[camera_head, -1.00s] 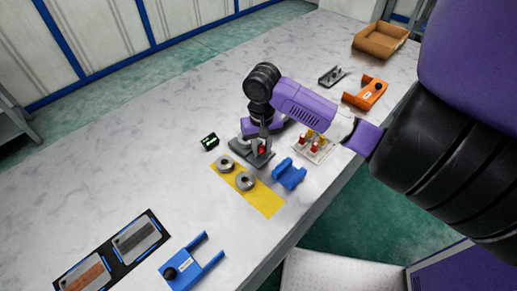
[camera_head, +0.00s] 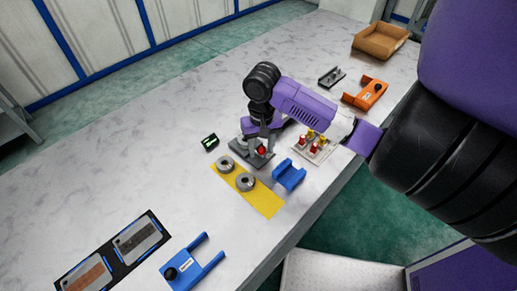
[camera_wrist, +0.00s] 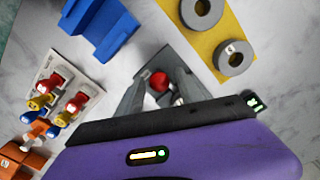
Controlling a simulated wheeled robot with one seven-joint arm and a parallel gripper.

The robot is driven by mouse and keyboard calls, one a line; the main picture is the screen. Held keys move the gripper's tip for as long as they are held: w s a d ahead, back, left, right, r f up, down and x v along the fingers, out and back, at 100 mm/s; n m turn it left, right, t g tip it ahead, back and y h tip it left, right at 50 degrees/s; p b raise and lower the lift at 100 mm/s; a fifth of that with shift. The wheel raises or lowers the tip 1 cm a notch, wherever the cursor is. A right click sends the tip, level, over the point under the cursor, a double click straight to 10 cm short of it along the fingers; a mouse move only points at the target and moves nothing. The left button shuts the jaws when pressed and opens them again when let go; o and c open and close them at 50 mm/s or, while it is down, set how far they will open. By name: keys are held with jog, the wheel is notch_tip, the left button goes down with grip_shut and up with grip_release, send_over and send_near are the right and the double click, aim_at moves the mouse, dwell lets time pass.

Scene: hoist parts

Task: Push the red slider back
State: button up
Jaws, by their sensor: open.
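The red slider shows as a round red knob (camera_wrist: 159,82) on a dark grey base plate (camera_wrist: 151,73) in the wrist view. In the head view the red knob (camera_head: 262,150) sits on the grey base (camera_head: 265,159) near the middle of the table, just beyond the yellow mat. My gripper (camera_wrist: 162,77) is open, pointing down, with a finger on either side of the knob. Whether a finger touches the knob I cannot tell. My gripper (camera_head: 257,141) partly hides the base in the head view.
Two metal rings (camera_head: 245,181) lie on the yellow mat (camera_head: 262,203). A blue block (camera_head: 289,175) and a white tray (camera_head: 318,155) with red and yellow pegs stand close on the right. A small green-lit device (camera_head: 210,142) is on the left.

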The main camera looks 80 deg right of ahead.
jog(key=shift+r+p, duration=2.6)
jog(key=shift+r, duration=0.65)
